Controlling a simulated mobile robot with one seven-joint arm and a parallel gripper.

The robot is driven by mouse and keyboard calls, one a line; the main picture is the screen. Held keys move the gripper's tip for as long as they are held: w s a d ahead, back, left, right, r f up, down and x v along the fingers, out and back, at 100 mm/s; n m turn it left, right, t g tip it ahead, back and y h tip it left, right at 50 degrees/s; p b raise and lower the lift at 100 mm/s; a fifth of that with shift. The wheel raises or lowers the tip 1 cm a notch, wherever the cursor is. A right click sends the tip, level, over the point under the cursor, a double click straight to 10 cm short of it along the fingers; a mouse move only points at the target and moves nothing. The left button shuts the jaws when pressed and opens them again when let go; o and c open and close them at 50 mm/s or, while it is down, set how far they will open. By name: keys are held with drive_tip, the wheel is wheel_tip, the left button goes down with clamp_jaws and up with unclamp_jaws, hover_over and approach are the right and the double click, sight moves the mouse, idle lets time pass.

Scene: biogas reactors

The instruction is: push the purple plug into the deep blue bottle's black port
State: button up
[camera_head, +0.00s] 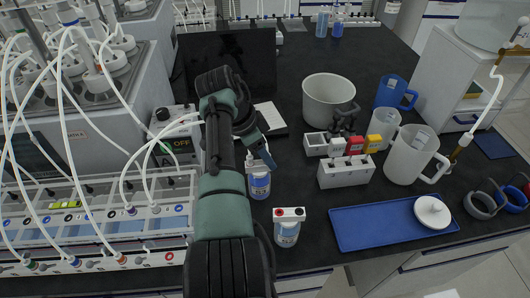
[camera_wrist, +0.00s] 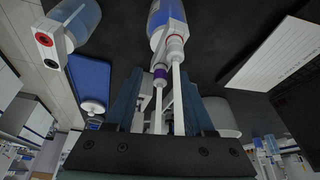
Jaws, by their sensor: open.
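The deep blue bottle (camera_head: 259,185) stands upright on the black bench, partly behind my arm in the head view. I take it for the bottle (camera_wrist: 167,14) at the top middle of the wrist view. The purple plug (camera_wrist: 160,75) is at the white cap, with a white tube running down from it; I cannot tell how deep it sits in the port. A red-ringed plug (camera_wrist: 175,42) sits beside it in the same cap. The black port itself is hidden. My gripper (camera_wrist: 160,84) is open, its fingers spread on either side of the tubes; in the head view it (camera_head: 266,157) is just above the bottle.
A second bottle (camera_head: 288,232) with red and black ports stands nearer the front. A blue tray (camera_head: 370,226), a white rack (camera_head: 345,174), a white pot (camera_head: 325,98) and jugs lie to the right. The reactor unit with tubes (camera_head: 110,215) is at left.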

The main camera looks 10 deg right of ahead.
drive_tip(key=shift+r, duration=0.1)
drive_tip(key=b+v, duration=0.1)
drive_tip(key=v, duration=1.1)
drive_tip(key=shift+a+r, duration=0.25)
drive_tip(key=shift+r, duration=0.1)
